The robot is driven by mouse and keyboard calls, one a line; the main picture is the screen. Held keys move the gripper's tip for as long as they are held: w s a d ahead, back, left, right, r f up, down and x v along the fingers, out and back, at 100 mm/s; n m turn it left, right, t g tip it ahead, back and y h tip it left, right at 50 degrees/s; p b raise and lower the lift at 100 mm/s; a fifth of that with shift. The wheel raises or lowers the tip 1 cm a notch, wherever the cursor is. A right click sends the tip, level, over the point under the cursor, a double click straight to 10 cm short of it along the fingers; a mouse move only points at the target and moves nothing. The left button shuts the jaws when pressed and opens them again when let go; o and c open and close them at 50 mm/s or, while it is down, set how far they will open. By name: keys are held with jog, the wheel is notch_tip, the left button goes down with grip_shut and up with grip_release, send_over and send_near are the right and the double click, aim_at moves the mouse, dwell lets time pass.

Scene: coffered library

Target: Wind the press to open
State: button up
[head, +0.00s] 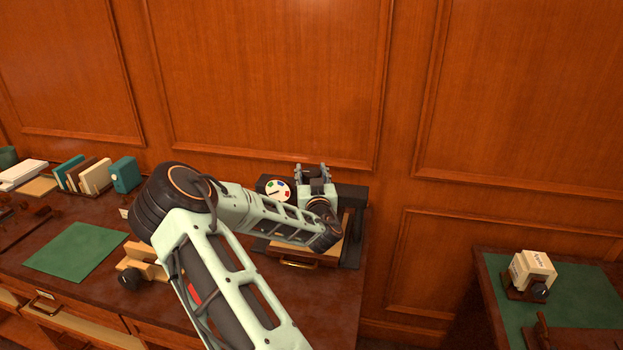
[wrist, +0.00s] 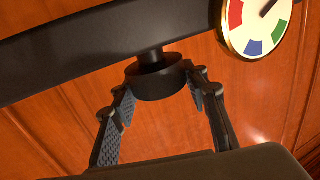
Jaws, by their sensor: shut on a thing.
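The press is a dark frame (head: 354,197) on the desk against the panelled wall, largely hidden behind my arm. Its round white dial (head: 277,190) has coloured patches. In the wrist view the dial (wrist: 250,24) shows red, blue and green sectors and a dark pointer, and is cut off at the top. A black round knob (wrist: 155,82) hangs on a short stem from the dark beam (wrist: 75,48). My gripper (wrist: 162,88) has its two fingers on either side of the knob and is shut on it. In the head view my gripper (head: 312,172) is over the press top.
A brass handle (head: 298,264) shows at the press's front. Left on the desk are a wooden block with a black knob (head: 130,278), a green mat (head: 77,250) and books (head: 83,174). A second desk (head: 492,295) at right bears a small cream box (head: 533,270).

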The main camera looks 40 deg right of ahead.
jog(key=shift+d+f+n+t+y+b, duration=0.1)
jog(key=shift+n+t+y+b, duration=0.3)
jog(key=shift+b, duration=0.3)
jog(key=n+t+y+b, duration=0.1)
jog(key=n+y+b, duration=0.1)
jog(key=y+b, duration=0.1)
jog(key=n+y+b, duration=0.2)
jog(key=y+b, duration=0.1)
jog(key=y, duration=0.1)
jog(key=shift+n+t, duration=0.4)
jog(key=n+y+b, duration=0.1)
jog(key=n+y, duration=0.1)
jog(key=y, duration=0.2)
jog(key=shift+n+y, duration=0.3)
jog(key=shift+n+g+y, duration=0.8)
jog(key=shift+n+y, duration=0.6)
jog(key=shift+y, duration=0.7)
jog(key=shift+a, duration=0.2)
jog(key=o, duration=1.2)
